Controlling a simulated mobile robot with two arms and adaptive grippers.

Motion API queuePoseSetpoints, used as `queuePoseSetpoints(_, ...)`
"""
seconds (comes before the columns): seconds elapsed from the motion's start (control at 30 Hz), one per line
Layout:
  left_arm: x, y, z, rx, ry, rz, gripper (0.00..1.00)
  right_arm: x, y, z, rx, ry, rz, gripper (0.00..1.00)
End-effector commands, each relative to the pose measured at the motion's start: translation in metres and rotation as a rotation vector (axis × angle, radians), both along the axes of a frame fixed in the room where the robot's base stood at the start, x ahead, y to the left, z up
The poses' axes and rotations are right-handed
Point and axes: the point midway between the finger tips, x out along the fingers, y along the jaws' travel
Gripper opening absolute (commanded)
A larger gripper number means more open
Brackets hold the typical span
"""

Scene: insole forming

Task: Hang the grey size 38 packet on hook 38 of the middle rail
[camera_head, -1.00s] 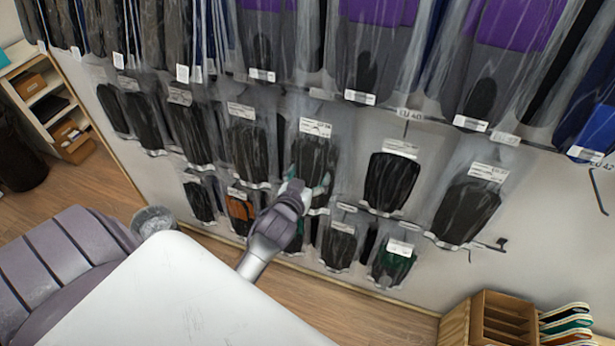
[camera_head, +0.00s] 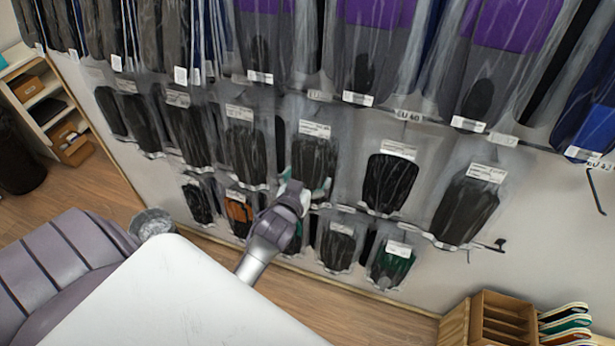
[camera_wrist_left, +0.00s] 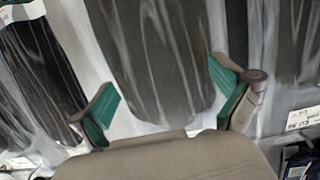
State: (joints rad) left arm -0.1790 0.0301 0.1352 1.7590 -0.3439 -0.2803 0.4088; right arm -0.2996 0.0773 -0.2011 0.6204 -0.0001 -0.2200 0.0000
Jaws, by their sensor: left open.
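A grey insole packet with a white label (camera_head: 314,152) hangs in the middle row of the wall rack; its size print is too small to read. My left gripper (camera_head: 303,190) is at the lower end of this packet, its green-padded fingers apart. In the left wrist view the open left gripper (camera_wrist_left: 165,105) has a grey packet (camera_wrist_left: 155,50) in front of and between its fingers, with a visible gap on both sides. Hook 38 itself is hidden behind the packets. My right gripper is not in view.
A black packet (camera_head: 390,182) and another dark packet (camera_head: 465,208) hang to the right in the middle row, and a dark packet (camera_head: 245,150) to the left. Smaller packets (camera_head: 338,246) hang below. A wooden rack (camera_head: 498,318) stands at lower right.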

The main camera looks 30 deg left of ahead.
Motion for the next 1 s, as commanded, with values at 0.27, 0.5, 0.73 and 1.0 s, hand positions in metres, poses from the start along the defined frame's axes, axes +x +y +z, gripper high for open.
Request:
queuePoseSetpoints(0.27,-0.015,-0.004,0.002,-0.002,0.003,0.000,1.00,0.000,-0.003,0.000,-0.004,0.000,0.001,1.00)
queuePoseSetpoints(0.5,-0.062,-0.015,0.014,-0.003,0.003,0.001,1.00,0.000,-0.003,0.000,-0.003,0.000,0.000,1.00)
queuePoseSetpoints(0.73,-0.100,-0.024,0.024,-0.001,0.002,0.000,1.00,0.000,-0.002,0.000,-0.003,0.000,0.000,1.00)
queuePoseSetpoints(1.0,-0.114,-0.028,0.029,0.000,0.001,0.000,1.00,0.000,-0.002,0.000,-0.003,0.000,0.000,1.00)
